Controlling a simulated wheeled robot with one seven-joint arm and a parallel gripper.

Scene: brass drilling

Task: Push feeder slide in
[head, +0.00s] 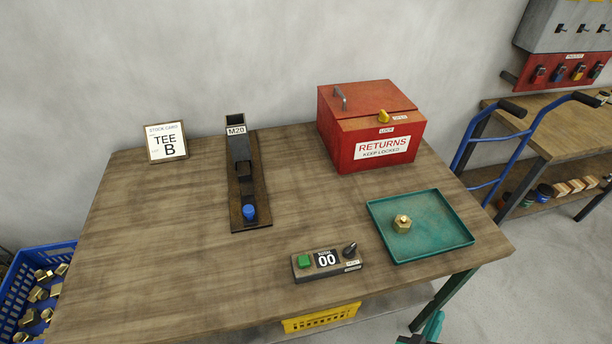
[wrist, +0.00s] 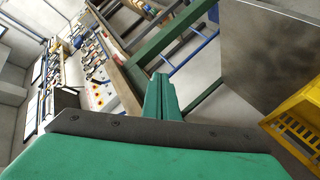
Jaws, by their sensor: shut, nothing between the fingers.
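The feeder (head: 238,170) stands on the wooden table, left of its middle, with a grey M20 hopper (head: 236,122) at its back end. The feeder slide shows as a dark piece on the track, with a blue knob (head: 249,212) at the front end of the feeder. My gripper (head: 436,322) shows in part at the bottom edge of the head view, below the table's front edge and well to the right of the feeder. In the wrist view my gripper's green fingers (wrist: 160,93) are together and empty. The feeder is not visible in the wrist view.
A red returns box (head: 345,155) stands at the back right. A green tray (head: 440,252) with a brass fitting (head: 402,223) lies at the right. A control box (head: 302,274) sits near the front edge. The tabletop around the feeder is clear.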

